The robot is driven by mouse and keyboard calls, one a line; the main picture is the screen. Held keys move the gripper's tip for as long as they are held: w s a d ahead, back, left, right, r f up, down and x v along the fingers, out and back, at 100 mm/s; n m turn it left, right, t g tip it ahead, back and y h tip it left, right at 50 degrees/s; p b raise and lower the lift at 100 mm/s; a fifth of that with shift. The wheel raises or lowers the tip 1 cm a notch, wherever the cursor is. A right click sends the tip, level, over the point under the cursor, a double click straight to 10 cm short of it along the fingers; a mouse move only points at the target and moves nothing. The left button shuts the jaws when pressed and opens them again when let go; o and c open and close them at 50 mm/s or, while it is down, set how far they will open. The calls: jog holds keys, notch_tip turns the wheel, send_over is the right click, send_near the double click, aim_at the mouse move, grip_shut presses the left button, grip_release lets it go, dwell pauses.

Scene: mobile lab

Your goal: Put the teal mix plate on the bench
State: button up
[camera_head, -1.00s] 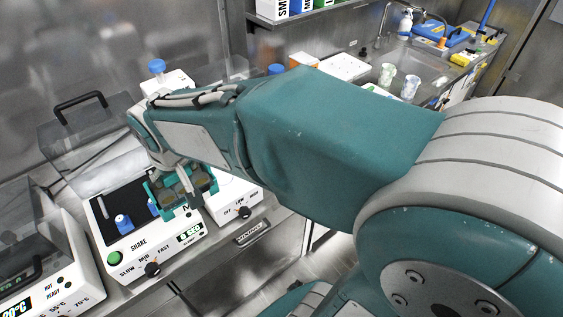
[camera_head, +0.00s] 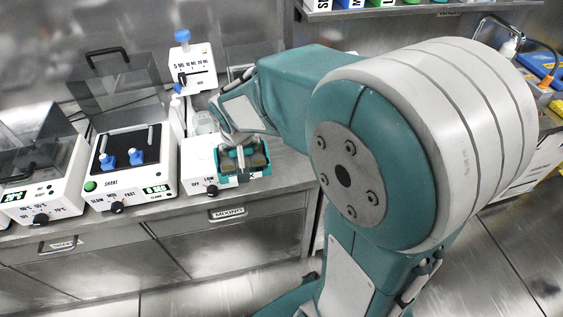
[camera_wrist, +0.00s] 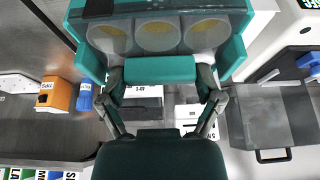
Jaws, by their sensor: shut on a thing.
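The teal mix plate (camera_wrist: 240,55) is a teal holder with round yellowish wells under a clear cover, and it fills the top of the wrist view. My gripper (camera_wrist: 160,75) is shut on its near edge. In the head view the plate (camera_head: 245,160) hangs from my gripper (camera_head: 240,146) in front of the white device with a dial, right of the shaker. The bench (camera_head: 285,172) is a steel counter along the wall. From here I cannot tell the height of the plate above it.
The shaker (camera_head: 130,172) has its clear lid up and blue-capped items on its deck. A heater device (camera_head: 35,180) stands left of it. A dispenser with a blue cap (camera_head: 192,68) stands behind. Bare counter shows right of the plate. An orange box (camera_wrist: 60,95) shows in the wrist view.

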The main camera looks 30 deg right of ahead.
jog(key=shift+w+d+f, duration=0.95)
jog(key=shift+w+f, duration=0.2)
jog(key=shift+w, duration=0.1)
jog(key=w+d+f, duration=0.1)
jog(key=d+f, duration=0.2)
jog(key=w+d+f, duration=0.1)
jog(key=d+f, duration=0.1)
jog(key=f, duration=0.2)
jog(key=w+d+f, duration=0.2)
jog(key=d+f, duration=0.1)
jog(key=shift+w+d+f, duration=0.1)
jog(key=shift+d+f, duration=0.3)
jog(key=shift+d, duration=0.4)
jog(key=o, duration=0.9)
jog(key=shift+o, duration=0.2)
jog(key=shift+a, duration=0.5)
jog(key=shift+d, duration=0.1)
